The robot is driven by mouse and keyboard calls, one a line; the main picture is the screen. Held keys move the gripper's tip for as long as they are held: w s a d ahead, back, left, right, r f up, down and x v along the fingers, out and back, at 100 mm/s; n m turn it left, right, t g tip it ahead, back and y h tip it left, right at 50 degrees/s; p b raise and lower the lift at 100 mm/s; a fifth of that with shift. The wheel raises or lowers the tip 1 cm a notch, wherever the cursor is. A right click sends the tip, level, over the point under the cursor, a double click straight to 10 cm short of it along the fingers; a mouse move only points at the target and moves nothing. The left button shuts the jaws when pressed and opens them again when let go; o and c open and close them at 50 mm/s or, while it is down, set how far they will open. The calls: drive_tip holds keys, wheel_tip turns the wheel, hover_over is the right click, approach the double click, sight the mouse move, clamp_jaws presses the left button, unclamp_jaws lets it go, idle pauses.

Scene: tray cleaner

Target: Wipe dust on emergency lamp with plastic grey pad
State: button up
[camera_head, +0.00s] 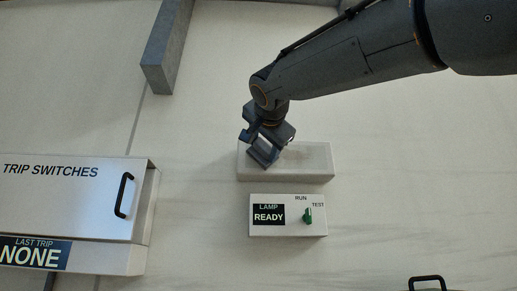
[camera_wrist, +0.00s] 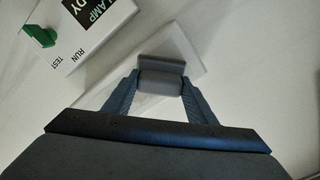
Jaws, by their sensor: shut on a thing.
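The emergency lamp appears to be the pale white box (camera_head: 312,161) on the wall above the lamp panel; it also shows behind my gripper in the wrist view (camera_wrist: 182,38). A faint greyish patch may be dust on its face; I cannot tell for sure. My gripper (camera_head: 262,150) is over the lamp's left part. In the wrist view my gripper (camera_wrist: 160,86) has both fingers shut on the grey pad (camera_wrist: 162,69). The pad lies in front of the lamp. I cannot tell whether it touches the lamp. The gripper hides part of the lamp.
A panel (camera_head: 288,230) reading "LAMP READY" with a green knob (camera_head: 308,215) sits just below the lamp. A "TRIP SWITCHES" box (camera_head: 65,200) with a black handle (camera_head: 124,195) juts out at left. A grey beam (camera_head: 166,45) stands at upper left. The wall right of the lamp is bare.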

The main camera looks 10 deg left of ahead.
drive_tip(key=shift+w+d, duration=0.75)
drive_tip(key=shift+d, duration=2.25)
drive_tip(key=shift+w+d, duration=0.8)
drive_tip(key=shift+d, duration=2.25)
drive_tip(key=shift+w+d, duration=0.75)
drive_tip(key=shift+d, duration=2.25)
drive_tip(key=shift+s+a+b, duration=0.2)
drive_tip(key=shift+s+a, duration=0.25)
drive_tip(key=shift+a, duration=1.4)
drive_tip(key=shift+s+a+b, duration=0.2)
drive_tip(key=shift+s+a, duration=0.3)
drive_tip(key=shift+a, duration=1.4)
drive_tip(key=shift+s+a+b, duration=0.2)
drive_tip(key=shift+s+a, duration=0.25)
drive_tip(key=shift+a, duration=1.4)
drive_tip(key=shift+s+a+b, duration=0.2)
drive_tip(key=shift+a+b, duration=0.2)
drive_tip(key=shift+a, duration=0.55)
drive_tip(key=shift+s+a+b, duration=0.2)
drive_tip(key=shift+a+b, duration=0.15)
drive_tip(key=shift+a, duration=0.65)
drive_tip(key=shift+s+a+b, duration=0.2)
drive_tip(key=shift+a+b, duration=0.2)
drive_tip(key=shift+a, duration=0.55)
drive_tip(key=shift+s+a, duration=0.2)
drive_tip(key=shift+a, duration=0.4)
drive_tip(key=shift+a, duration=0.15)
